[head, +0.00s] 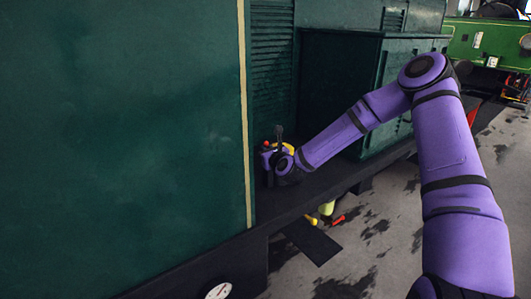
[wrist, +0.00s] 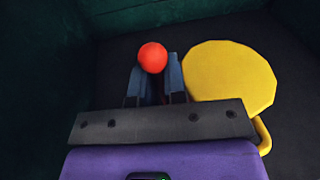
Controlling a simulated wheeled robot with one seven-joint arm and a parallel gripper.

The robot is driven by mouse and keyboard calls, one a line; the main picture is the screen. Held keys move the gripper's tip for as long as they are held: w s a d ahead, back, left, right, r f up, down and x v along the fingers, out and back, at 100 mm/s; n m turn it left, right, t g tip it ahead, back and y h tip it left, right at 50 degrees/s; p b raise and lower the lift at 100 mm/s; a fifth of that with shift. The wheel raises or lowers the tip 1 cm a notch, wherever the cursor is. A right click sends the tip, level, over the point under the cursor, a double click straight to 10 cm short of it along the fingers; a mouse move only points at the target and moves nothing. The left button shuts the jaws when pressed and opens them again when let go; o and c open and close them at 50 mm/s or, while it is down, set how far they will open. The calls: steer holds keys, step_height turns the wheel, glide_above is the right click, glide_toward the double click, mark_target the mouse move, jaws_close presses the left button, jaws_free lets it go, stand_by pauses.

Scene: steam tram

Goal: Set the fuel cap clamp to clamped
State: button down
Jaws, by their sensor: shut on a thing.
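The fuel cap (wrist: 228,77) is a flat yellow disc, just right of my gripper in the wrist view; a bit of it shows behind my wrist in the head view (head: 287,149). The clamp's red ball knob (wrist: 152,57) sits at the tips of my gripper's two fingers (wrist: 155,80); it shows as a small red dot in the head view (head: 267,144). My gripper is shut on the clamp handle below the knob. The handle's lower part is hidden by the fingers and palm. I cannot tell the clamp's exact position.
A large dark green panel (head: 120,140) with a cream edge strip stands close on the left. A green cabinet (head: 335,90) stands behind my forearm. The dark running board (head: 325,187) lies under the gripper. The grey floor (head: 375,235) at the right is mostly open.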

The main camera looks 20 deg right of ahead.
steer(key=shift+w+a+r, duration=0.1)
steer(key=shift+w+r, duration=0.1)
steer(key=shift+r, duration=0.3)
steer(key=c, duration=1.2)
jaws_free()
steer(key=shift+r, duration=0.1)
steer(key=shift+o, duration=0.2)
steer(key=shift+f, duration=0.2)
steer(key=shift+s+f, duration=0.1)
steer(key=s+a+f+n, duration=0.1)
steer(key=s+n, duration=0.1)
steer(key=s, duration=0.4)
steer(key=s+a+f+n+t, duration=0.1)
steer(key=s+a+f+n, duration=0.1)
steer(key=s, duration=0.4)
steer(key=shift+s+n+h, duration=0.2)
steer(key=shift+n+h, duration=0.1)
steer(key=shift+n, duration=0.5)
